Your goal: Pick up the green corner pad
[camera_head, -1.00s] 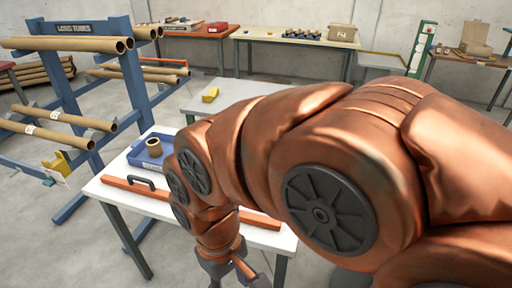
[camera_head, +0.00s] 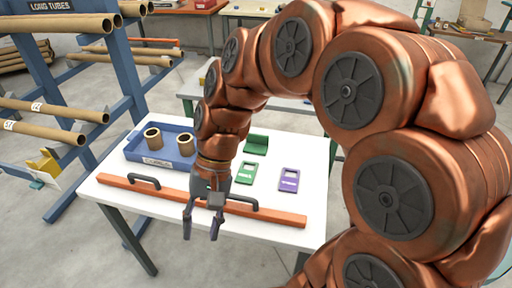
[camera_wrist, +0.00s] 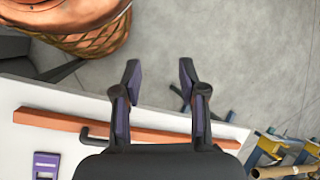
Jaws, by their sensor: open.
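The green corner pad (camera_head: 256,144) looks like a small L-shaped green block on the white table, behind the flat green card. It is not visible in the wrist view. My gripper (camera_head: 201,233) is open and empty, pointing down at the front edge of the white table. It is in front of the orange bar, well apart from the pad, which lies farther back and to the right. In the wrist view the two dark fingers with purple inner faces (camera_wrist: 160,72) are spread over grey floor.
An orange bar (camera_head: 275,215) with black handles spans the table front. A green card (camera_head: 246,172) and a purple card (camera_head: 289,179) lie flat behind it. A blue tray (camera_head: 135,153) with two cardboard rings stands left. A blue rack (camera_head: 125,75) of long tubes is beyond.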

